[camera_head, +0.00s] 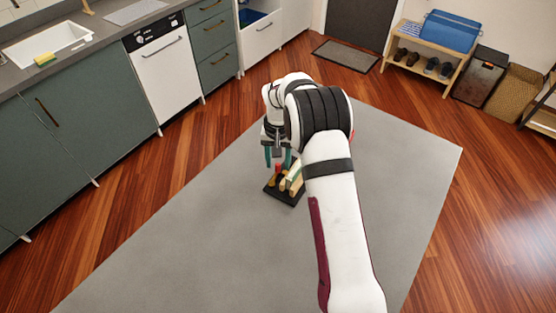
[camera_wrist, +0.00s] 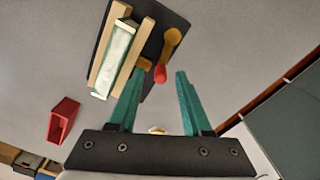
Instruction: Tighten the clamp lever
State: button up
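The clamp fixture has a black base plate (camera_head: 283,196) on the grey table, left of my forearm. In the wrist view its base (camera_wrist: 152,52) carries two wooden rails (camera_wrist: 106,46) with a pale green-edged block (camera_wrist: 117,58) between them. The yellow clamp lever (camera_wrist: 169,46) stands beside the rails and ends in a red knob (camera_wrist: 160,74), which also shows in the head view (camera_head: 278,169). My gripper (camera_head: 278,163) is open, with teal fingers over the fixture. In the wrist view the knob appears between the fingertips; I cannot tell whether they touch it.
A red open-ended block (camera_wrist: 63,120) lies on the grey table apart from the fixture; my arm mostly hides it in the head view. The grey table top (camera_head: 190,235) is clear at left and front. Kitchen cabinets (camera_head: 80,130) stand beyond it.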

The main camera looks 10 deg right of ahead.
aim_at(278, 164)
jog(key=shift+r, duration=0.1)
notch_tip(278, 164, up, 16)
jog(key=shift+f, duration=0.2)
dwell(0.3)
jog(key=s+r+m+y, duration=0.1)
jog(key=s+r, duration=0.2)
jog(key=s, duration=0.7)
jog(key=s+r, duration=0.4)
jog(key=s, duration=0.7)
jog(key=s+a+f, duration=0.1)
jog(key=s+f, duration=0.1)
jog(key=s, duration=0.5)
jog(key=s+f+m, duration=0.1)
jog(key=s+f, duration=0.2)
jog(key=s, duration=0.5)
jog(key=shift+s+a+y, duration=0.3)
jog(key=shift+a+y, duration=0.1)
